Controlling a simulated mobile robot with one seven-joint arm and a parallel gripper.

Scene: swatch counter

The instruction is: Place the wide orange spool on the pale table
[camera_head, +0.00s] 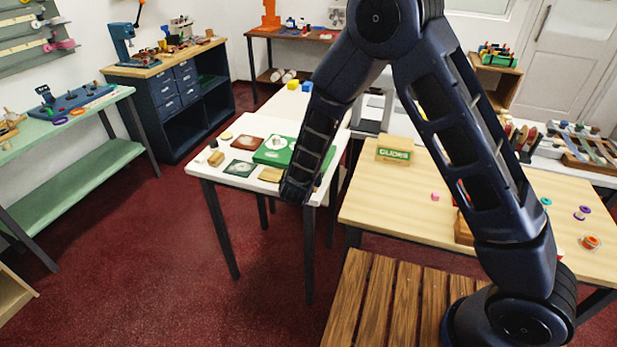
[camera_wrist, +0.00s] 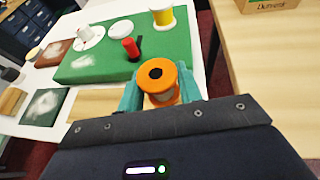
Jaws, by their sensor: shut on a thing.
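My gripper (camera_wrist: 163,88) has teal fingers shut on an orange spool (camera_wrist: 158,95), which has a dark hole in its top. In the wrist view it is at the near edge of the green board (camera_wrist: 120,68). I cannot tell whether the spool touches anything below. The pale table (camera_head: 206,172) is the white one left of centre in the head view, and its top also shows in the wrist view (camera_wrist: 37,105). In the head view my arm hides the gripper and the held spool.
On the pale table are the green board with a red spool (camera_wrist: 131,48), a yellow spool (camera_wrist: 161,20) and white pieces, plus dark and brown squares. A wooden table (camera_head: 390,205) stands to the right, bearing a small orange spool (camera_head: 591,242) and a purple one (camera_head: 582,212).

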